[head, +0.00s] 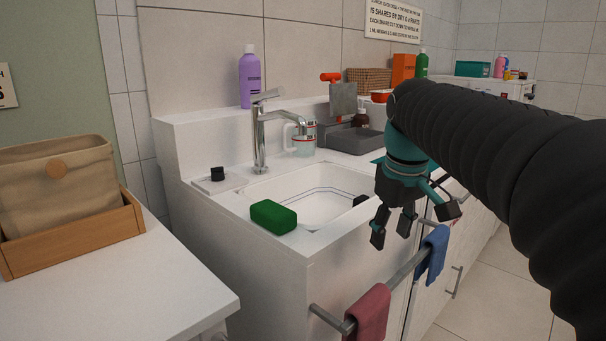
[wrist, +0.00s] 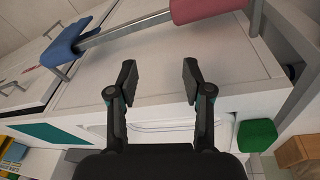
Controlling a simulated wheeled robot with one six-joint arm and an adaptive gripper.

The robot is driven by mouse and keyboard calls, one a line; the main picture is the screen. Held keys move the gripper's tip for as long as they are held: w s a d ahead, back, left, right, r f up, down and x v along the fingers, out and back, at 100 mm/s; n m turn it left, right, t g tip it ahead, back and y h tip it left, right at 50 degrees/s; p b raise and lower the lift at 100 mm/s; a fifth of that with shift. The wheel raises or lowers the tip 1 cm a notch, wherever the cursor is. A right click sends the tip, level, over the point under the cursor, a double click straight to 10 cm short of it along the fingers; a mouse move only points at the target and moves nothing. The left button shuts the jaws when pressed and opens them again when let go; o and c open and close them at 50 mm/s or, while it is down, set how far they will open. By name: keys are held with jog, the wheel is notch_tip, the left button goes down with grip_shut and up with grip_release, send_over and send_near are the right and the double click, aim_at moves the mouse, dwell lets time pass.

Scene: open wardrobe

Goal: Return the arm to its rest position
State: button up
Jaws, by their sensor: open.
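My gripper (head: 411,222) hangs at the end of my black, ribbed arm in the head view, pointing down in front of the sink counter's right part. It appears above and near the towel rail (head: 405,272). In the wrist view my gripper (wrist: 158,80) has its two fingers spread apart, with nothing between them. Behind the fingers are the white cabinet front (wrist: 225,62) and the rail (wrist: 125,32). My arm covers part of the right side of the head view.
A green sponge (head: 272,216) lies on the counter's front edge beside the sink basin (head: 318,200). A red towel (head: 368,312) and a blue towel (head: 432,254) hang on the rail. A tall faucet (head: 260,140) and a purple bottle (head: 249,80) stand behind. Floor at right is clear.

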jog(key=s+f+m+t, duration=0.3)
jog(key=s+f+m, duration=0.2)
jog(key=s+f, duration=0.9)
jog(key=s, duration=0.4)
jog(key=shift+s+d+f, duration=0.15)
jog(key=shift+s+f, duration=0.05)
jog(key=shift+f, duration=0.2)
